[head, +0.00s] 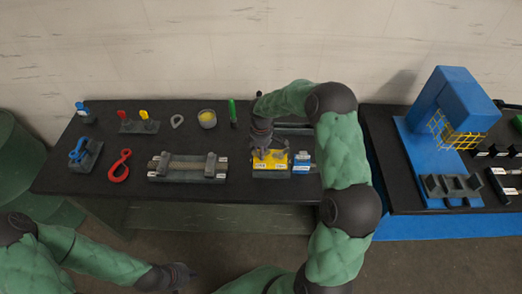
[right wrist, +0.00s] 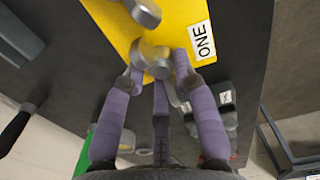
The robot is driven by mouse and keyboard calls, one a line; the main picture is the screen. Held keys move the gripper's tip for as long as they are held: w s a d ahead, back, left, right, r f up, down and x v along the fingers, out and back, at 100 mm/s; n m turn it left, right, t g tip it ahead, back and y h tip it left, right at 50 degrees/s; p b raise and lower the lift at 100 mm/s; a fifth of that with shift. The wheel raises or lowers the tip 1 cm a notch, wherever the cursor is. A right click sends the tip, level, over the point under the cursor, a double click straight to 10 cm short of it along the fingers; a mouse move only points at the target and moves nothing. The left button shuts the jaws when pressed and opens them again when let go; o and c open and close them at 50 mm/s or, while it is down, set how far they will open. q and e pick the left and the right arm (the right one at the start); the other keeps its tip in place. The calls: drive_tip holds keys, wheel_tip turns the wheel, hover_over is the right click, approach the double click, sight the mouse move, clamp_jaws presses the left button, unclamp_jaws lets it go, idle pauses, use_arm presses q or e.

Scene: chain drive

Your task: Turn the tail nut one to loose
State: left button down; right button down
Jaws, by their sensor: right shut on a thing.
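The yellow block (head: 275,158) sits on the dark table, and its yellow face (right wrist: 180,20) carries a white label reading ONE (right wrist: 201,40). Beside that label, tail nut one (right wrist: 150,55) is a grey rounded piece standing on the yellow face. My right gripper (head: 266,153) reaches down over the block. In the right wrist view its purple fingers (right wrist: 160,72) are shut around the nut, partly hiding it. A second grey piece (right wrist: 144,11) shows at the top edge of that view. My left gripper (head: 180,276) hangs low in front of the table, too small and dark to read.
A blue-labelled block (head: 302,162) stands just right of the yellow one. A blue stand (head: 455,105) occupies the right table.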

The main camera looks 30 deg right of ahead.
drive_tip(key=shift+f+n, duration=0.1)
drive_tip(key=shift+n, duration=0.3)
drive_tip(key=c, duration=1.3)
unclamp_jaws()
drive_tip(key=shift+o, duration=0.5)
drive_tip(key=shift+w+d+f, duration=0.1)
drive_tip(key=shift+w, duration=0.1)
drive_tip(key=shift+r, duration=0.3)
wheel_tip(320, 180, up, 12)
drive_tip(key=shift+f, duration=0.25)
